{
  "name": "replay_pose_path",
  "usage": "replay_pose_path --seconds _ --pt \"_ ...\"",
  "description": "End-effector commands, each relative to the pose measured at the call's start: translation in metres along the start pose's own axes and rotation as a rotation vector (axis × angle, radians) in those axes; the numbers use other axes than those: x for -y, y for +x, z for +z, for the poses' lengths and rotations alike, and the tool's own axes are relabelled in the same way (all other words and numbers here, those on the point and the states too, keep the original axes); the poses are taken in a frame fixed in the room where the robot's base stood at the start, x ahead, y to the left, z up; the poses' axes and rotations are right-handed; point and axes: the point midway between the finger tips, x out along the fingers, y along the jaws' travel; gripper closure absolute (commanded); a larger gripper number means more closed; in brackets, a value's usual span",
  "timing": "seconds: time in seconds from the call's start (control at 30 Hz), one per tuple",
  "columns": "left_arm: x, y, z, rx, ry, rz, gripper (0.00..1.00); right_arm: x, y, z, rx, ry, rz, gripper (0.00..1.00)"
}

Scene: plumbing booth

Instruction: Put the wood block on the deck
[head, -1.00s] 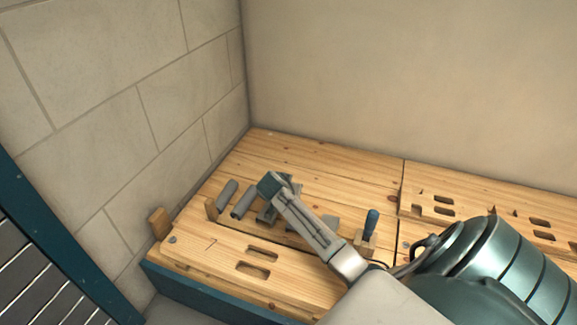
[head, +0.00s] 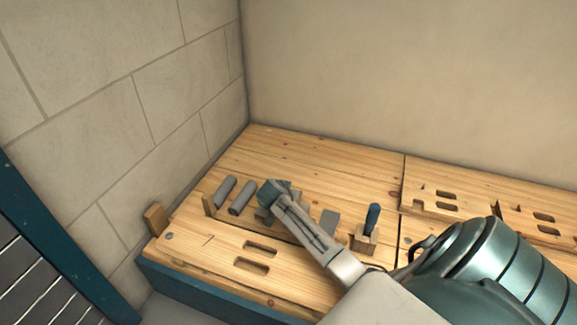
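A small wood block (head: 155,219) stands tilted at the left edge of the bench, beside the block wall. Another wooden block (head: 365,240) sits on the bench with a blue-handled tool (head: 372,217) upright in it. The deck is the light plank bench top (head: 310,155). My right arm comes in from the lower right, and its gripper (head: 270,194) is over the left part of the bench, above grey parts. The fingertips are too small and covered to tell whether they are open. My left gripper is not in view.
Two grey cylinders (head: 241,197) lie left of my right gripper in a low wooden rack (head: 208,206). A grey plate (head: 330,221) lies to its right. The front plank has slots (head: 252,266). The back of the bench is clear up to the wall.

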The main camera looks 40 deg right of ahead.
Motion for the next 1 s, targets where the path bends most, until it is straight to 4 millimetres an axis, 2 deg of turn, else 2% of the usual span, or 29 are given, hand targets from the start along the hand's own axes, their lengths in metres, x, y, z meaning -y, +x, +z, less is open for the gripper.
replay_pose_path --seconds 0.37,0.4,0.47,0.5,0.93,1.0 --pt "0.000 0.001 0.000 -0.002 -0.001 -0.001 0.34 0.000 0.002 0.002 0.001 0.000 0.000 0.95" --pt "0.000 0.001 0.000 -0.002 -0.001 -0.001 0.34 0.000 0.001 0.002 0.000 0.000 0.000 0.62" --pt "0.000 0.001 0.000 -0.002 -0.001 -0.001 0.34 0.000 0.001 0.002 0.001 0.000 0.000 0.51" --pt "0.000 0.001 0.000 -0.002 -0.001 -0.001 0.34 0.000 0.001 0.002 0.001 0.000 0.000 0.48" --pt "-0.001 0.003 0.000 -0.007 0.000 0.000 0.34 0.000 -0.005 0.000 0.001 0.000 0.000 0.48" --pt "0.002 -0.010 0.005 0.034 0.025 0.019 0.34 0.000 -0.010 -0.001 0.001 0.000 -0.001 0.48"
